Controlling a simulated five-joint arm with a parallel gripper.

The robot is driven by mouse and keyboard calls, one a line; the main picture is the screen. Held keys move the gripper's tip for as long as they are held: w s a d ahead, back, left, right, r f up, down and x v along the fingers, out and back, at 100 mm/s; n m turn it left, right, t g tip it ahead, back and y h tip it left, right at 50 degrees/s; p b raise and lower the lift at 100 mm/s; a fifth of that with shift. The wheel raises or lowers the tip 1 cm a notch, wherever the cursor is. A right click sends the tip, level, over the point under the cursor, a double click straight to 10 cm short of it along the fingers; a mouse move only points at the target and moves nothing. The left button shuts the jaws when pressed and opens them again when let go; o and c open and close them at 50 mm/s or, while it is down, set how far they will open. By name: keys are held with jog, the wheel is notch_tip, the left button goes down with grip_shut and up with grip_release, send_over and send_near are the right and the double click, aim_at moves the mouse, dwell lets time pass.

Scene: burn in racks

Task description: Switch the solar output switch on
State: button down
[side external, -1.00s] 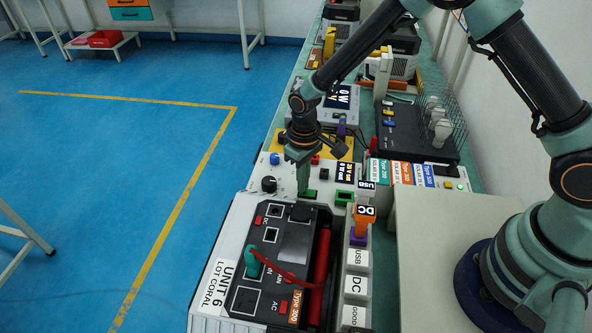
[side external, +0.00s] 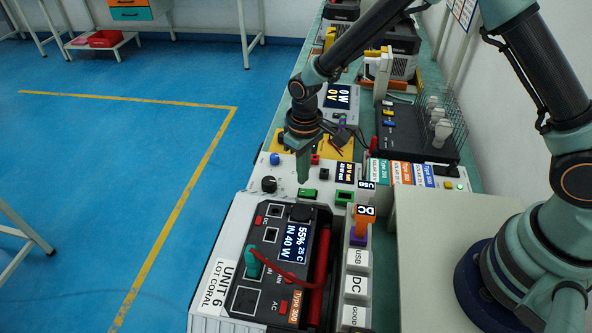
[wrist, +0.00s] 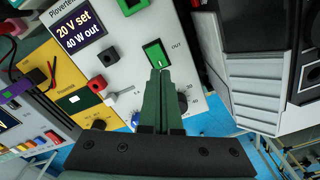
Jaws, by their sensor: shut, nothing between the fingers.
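The solar output switch (wrist: 155,53) is a green rocker in a black frame, marked OUT, on the light grey power supply panel (wrist: 128,75). It also shows in the side view (side external: 307,193). The supply's display (wrist: 80,31) reads "20 V set, 40 W out". My gripper (wrist: 160,70) is shut with nothing between its fingers. In the side view my gripper (side external: 303,181) points down just above the switch and appears clear of it. In the wrist view its tips overlap the switch's lower edge.
The black power station (side external: 270,262) stands in front; its lit screen (side external: 297,243) reads 55%, 25 C, IN 40 W. A teal plug (side external: 254,263) with a red cable is on it. Knobs (side external: 269,184) and posts (side external: 315,159) stand near my gripper. Labelled bins (side external: 356,285) lie right.

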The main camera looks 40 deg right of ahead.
jog(key=shift+r, duration=1.8)
notch_tip(320, 180, up, 15)
jog(key=m+t, duration=0.1)
jog(key=t, duration=0.2)
send_over(303, 191)
jog(key=s+d, duration=0.4)
jog(key=d, duration=0.3)
jog(key=s+d+r+m+t, duration=0.2)
jog(key=s+d+r, duration=0.4)
jog(key=s, duration=0.4)
jog(key=shift+t, duration=0.3)
